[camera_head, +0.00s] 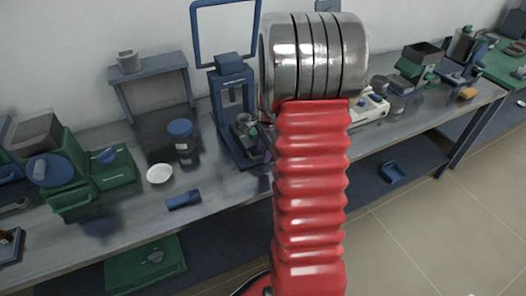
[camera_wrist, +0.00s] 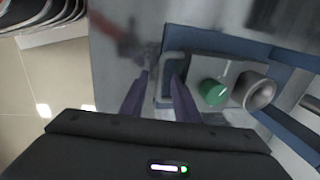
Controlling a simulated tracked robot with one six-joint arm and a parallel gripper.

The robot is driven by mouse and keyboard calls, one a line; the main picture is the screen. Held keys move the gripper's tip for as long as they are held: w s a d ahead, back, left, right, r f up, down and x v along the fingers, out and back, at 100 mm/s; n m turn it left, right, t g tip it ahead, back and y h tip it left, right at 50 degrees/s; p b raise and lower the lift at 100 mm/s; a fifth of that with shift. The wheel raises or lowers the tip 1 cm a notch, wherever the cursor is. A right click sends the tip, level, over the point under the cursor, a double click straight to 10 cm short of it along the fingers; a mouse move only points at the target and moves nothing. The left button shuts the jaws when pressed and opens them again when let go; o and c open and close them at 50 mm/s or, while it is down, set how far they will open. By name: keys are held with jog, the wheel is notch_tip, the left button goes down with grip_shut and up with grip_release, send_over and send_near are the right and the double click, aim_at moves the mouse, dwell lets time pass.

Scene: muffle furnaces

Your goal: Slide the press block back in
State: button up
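The blue press (camera_head: 232,95) stands on the bench left of my arm in the head view. Low at its front are a small metal cup and a green spot, partly hidden by my arm. In the wrist view, a grey block (camera_wrist: 228,72) carries a green knob (camera_wrist: 212,92) and a metal cup (camera_wrist: 256,92). The right finger overlaps the handle in the picture; a gap shows by the left finger. I cannot tell whether they touch.
The grey bench (camera_head: 120,225) also bears a white dish (camera_head: 160,173), a blue-lidded jar (camera_head: 181,140), a small blue block (camera_head: 183,199) and green furnace-like units (camera_head: 75,170) at left. Bare bench lies in front of the press.

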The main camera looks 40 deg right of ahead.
grip_shut()
dwell(0.3)
dwell(0.4)
